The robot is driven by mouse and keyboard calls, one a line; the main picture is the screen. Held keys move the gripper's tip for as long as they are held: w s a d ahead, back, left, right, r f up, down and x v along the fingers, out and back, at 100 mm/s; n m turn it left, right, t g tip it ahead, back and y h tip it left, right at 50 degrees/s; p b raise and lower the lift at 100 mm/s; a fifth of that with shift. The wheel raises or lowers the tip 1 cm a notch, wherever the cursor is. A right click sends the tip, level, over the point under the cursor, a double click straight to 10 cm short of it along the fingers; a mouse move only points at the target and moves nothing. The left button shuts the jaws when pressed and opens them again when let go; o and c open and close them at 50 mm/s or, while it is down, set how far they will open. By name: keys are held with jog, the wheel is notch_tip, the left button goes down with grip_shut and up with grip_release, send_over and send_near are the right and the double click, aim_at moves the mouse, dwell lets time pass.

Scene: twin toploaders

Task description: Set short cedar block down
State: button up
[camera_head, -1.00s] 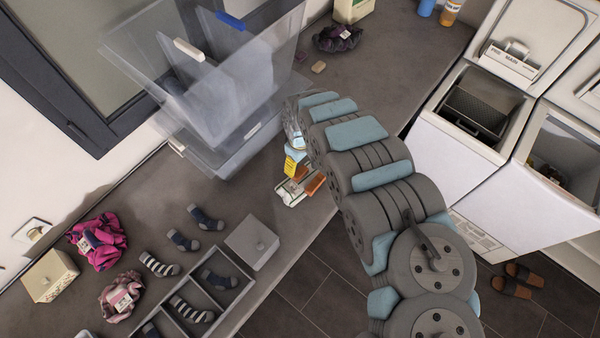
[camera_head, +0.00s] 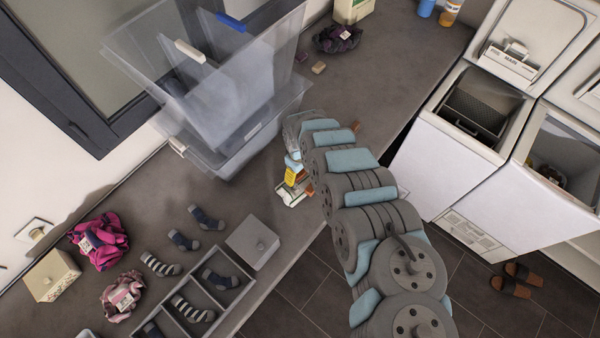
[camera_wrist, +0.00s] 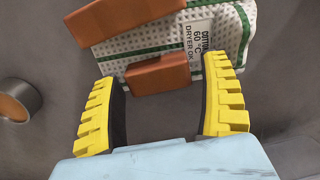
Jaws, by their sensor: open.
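The short cedar block (camera_wrist: 163,75) is reddish brown and lies partly over the edge of a white dotted cloth with green stripes (camera_wrist: 150,42), in the wrist view. My gripper (camera_wrist: 163,92) is open, with one yellow finger on each side of the block and gaps showing on both sides. I cannot tell how far the fingertips are above the surface. A longer cedar block (camera_wrist: 125,18) lies on the cloth beyond it. In the head view my gripper (camera_head: 292,168) is over the cloth (camera_head: 291,197) near the counter's front edge, and my arm hides much of that spot.
Clear stacked bins (camera_head: 225,110) stand behind my gripper. A grey lidded box (camera_head: 252,242) and a sock tray (camera_head: 205,290) are to the left. The counter's front edge is close.

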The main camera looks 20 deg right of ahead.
jog(key=shift+f, duration=0.55)
jog(key=shift+d, duration=0.1)
jog(key=c, duration=0.7)
jog(key=shift+o, duration=0.2)
jog(key=shift+r, duration=0.1)
